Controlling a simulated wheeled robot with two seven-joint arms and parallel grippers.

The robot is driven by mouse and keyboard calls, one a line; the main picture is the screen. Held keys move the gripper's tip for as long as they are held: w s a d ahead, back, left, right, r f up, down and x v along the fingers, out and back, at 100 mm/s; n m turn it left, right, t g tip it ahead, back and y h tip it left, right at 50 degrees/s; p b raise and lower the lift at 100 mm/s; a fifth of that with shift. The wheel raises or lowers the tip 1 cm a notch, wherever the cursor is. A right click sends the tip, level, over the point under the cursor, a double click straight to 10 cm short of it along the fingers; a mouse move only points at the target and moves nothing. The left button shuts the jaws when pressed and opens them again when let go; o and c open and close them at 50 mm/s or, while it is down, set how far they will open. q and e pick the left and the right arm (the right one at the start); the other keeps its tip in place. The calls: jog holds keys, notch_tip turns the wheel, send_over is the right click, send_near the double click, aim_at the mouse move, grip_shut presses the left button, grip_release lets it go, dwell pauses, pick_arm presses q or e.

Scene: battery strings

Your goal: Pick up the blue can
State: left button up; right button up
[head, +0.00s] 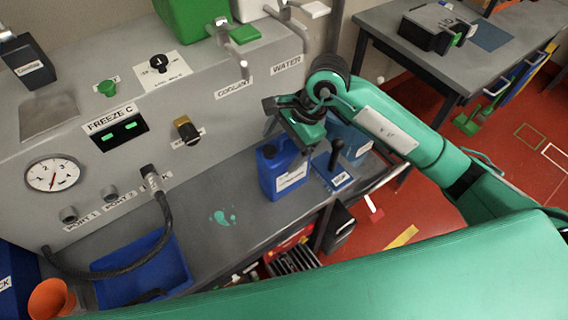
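The blue can (283,172) stands upright on the grey bench top, with a white label on its front and a dark cap on top. My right gripper (301,142) points down over the can's upper right side. Its fingertips are close to the can's top, and I cannot tell whether they touch it. The gripper's own body hides part of its fingers, so its opening is unclear. The can still rests on the bench. My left gripper is out of view.
A blue item (345,135) with a black-handled piece stands right behind the gripper. A grey panel (70,120) with gauge and knobs rises at left. A blue tray (150,270) with a black hose lies front left. Bench space left of the can is clear except for a green spill (223,217).

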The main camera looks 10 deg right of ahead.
jog(key=c, duration=1.1)
jog(key=shift+r, duration=0.1)
jog(key=shift+w+r, duration=0.1)
jog(key=shift+r, duration=0.05)
